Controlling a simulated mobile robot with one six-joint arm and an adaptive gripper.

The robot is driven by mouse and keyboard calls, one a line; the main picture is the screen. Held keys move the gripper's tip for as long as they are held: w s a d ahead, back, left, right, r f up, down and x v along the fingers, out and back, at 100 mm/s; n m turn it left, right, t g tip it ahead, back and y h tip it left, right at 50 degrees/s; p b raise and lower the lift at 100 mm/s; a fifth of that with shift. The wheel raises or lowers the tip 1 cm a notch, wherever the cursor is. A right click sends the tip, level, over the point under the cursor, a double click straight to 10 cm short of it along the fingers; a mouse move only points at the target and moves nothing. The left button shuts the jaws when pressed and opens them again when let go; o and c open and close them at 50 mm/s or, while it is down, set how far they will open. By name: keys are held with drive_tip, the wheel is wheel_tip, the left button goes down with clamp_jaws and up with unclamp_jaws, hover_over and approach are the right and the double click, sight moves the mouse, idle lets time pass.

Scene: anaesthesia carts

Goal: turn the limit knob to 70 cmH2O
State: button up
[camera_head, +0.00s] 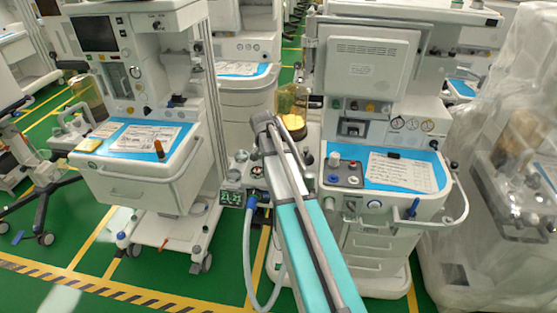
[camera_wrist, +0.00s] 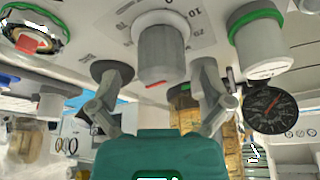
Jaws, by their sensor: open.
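The limit knob (camera_wrist: 163,48) is a light grey ribbed cylinder in the upper middle of the wrist view, with a small red mark at its lower edge. My gripper (camera_wrist: 160,78) is open, with one finger on each side of the knob and visible gaps between. I cannot tell the knob's exact setting. In the head view my arm hides the knob and gripper.
In the wrist view, a green-ringed grey knob (camera_wrist: 262,42) stands right of the limit knob, with a black round gauge (camera_wrist: 271,109) below it. Another green-ringed port (camera_wrist: 35,33) is at upper left.

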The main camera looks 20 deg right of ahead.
drive_tip(key=shift+b+x, duration=0.7)
drive_tip(key=shift+x, duration=0.45)
drive_tip(key=c, duration=1)
drive_tip(key=shift+d, duration=0.3)
drive_tip(key=shift+c, duration=0.7)
drive_tip(key=shift+a, duration=0.2)
drive_tip(key=shift+a+m, duration=0.1)
drive_tip(key=shift+m, duration=0.3)
